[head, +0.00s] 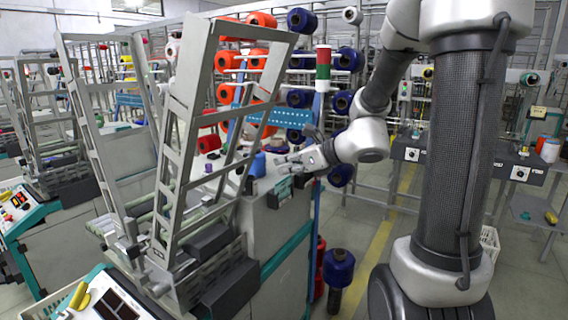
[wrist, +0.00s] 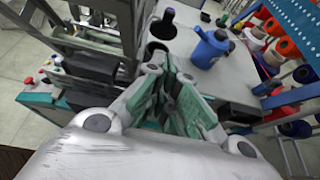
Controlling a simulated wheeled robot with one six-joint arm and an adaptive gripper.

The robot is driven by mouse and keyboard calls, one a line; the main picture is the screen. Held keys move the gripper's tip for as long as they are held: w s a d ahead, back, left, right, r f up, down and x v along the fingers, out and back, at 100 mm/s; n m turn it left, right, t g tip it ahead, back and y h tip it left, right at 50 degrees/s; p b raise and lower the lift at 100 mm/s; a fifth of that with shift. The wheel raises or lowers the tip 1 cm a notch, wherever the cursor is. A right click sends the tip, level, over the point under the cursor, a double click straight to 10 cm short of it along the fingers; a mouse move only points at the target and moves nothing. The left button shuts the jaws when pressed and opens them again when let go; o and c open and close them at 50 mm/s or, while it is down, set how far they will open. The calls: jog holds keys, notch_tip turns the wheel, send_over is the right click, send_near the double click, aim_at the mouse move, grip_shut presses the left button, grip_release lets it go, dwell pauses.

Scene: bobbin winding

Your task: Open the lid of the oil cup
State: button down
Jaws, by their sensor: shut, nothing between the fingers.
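My gripper (wrist: 170,82) is shut and empty, with its green-padded fingers together above the machine's grey top. In the head view my gripper (head: 290,163) reaches in from the right, over the right end of that top. A blue vessel with a small spout-like top (wrist: 208,48) stands just beyond the fingertips to the right in the wrist view; it looks like the oil cup. It also shows in the head view (head: 258,165). I cannot make out its lid or whether that is open. The fingers appear apart from it.
A dark round opening (wrist: 156,50) and a dark purple cylinder (wrist: 167,18) are left of the blue vessel. A grey slanted frame (head: 190,130) rises at the left of the machine. A blue perforated panel (wrist: 285,28) and red bobbins (wrist: 288,48) lie to the right.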

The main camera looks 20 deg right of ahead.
jog(key=w+a+f, duration=0.1)
jog(key=w+a, duration=0.4)
jog(key=w, duration=0.3)
jog(key=shift+a+f, duration=0.2)
jog(key=shift+a, duration=0.2)
jog(key=shift+a, duration=0.1)
